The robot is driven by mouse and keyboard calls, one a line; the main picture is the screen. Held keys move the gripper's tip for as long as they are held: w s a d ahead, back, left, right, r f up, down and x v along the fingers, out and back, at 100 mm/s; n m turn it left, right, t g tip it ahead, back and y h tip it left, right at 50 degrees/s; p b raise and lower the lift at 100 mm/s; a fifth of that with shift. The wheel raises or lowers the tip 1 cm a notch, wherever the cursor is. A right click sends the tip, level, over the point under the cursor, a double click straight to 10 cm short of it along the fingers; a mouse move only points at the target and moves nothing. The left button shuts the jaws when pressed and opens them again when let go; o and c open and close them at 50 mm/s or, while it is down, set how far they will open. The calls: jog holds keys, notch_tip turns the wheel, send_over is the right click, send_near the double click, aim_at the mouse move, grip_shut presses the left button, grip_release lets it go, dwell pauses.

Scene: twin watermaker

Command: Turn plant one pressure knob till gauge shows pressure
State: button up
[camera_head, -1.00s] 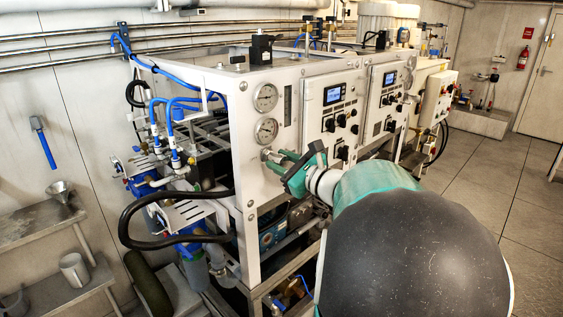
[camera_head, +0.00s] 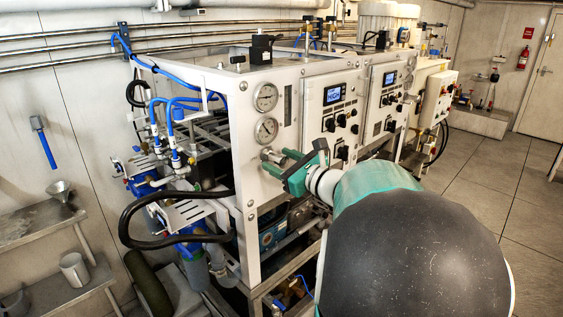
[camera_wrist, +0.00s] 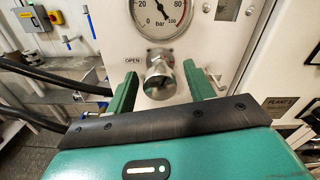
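The plant one pressure knob (camera_wrist: 160,78) is a round metal knob on the white panel, beside an "OPEN" label, in the wrist view. My gripper (camera_wrist: 162,84) is open, with one green finger on each side of the knob and visible gaps between. In the head view my gripper (camera_head: 280,161) is at the panel's lower left, and the knob (camera_head: 266,154) is partly hidden by it. The pressure gauge (camera_wrist: 160,14) is right above the knob; its top is cut off in the wrist view. The gauge (camera_head: 266,130) shows whole in the head view, but its reading is too small to tell.
A second gauge (camera_head: 265,97) is above the first. A control panel (camera_head: 333,110) with a screen and black knobs is to the right. Black hose (camera_head: 140,241) and blue tubes are on the left. A metal shelf (camera_head: 35,227) stands at far left. Floor is open at right.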

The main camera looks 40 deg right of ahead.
jog(key=s, duration=1.3)
jog(key=shift+s+d, duration=0.2)
jog(key=shift+s, duration=0.2)
jog(key=w+a+f+n+g+y, duration=0.25)
jog(key=a+n, duration=0.35)
jog(key=a, duration=0.3)
jog(key=w+a+f+n+g+y, duration=0.2)
jog(key=a+n+g+y, duration=0.25)
jog(key=a, duration=0.45)
jog(key=s+a+f+n+g+h, duration=0.2)
jog(key=a+n, duration=0.4)
jog(key=n, duration=0.5)
jog(key=s+a+f+n+g+h, duration=0.3)
jog(key=a+n, duration=0.4)
jog(key=n, duration=0.4)
jog(key=s+h, duration=0.1)
jog(key=h, duration=0.1)
jog(key=shift+s+a+f+h, duration=0.3)
jog(key=shift+f, duration=0.05)
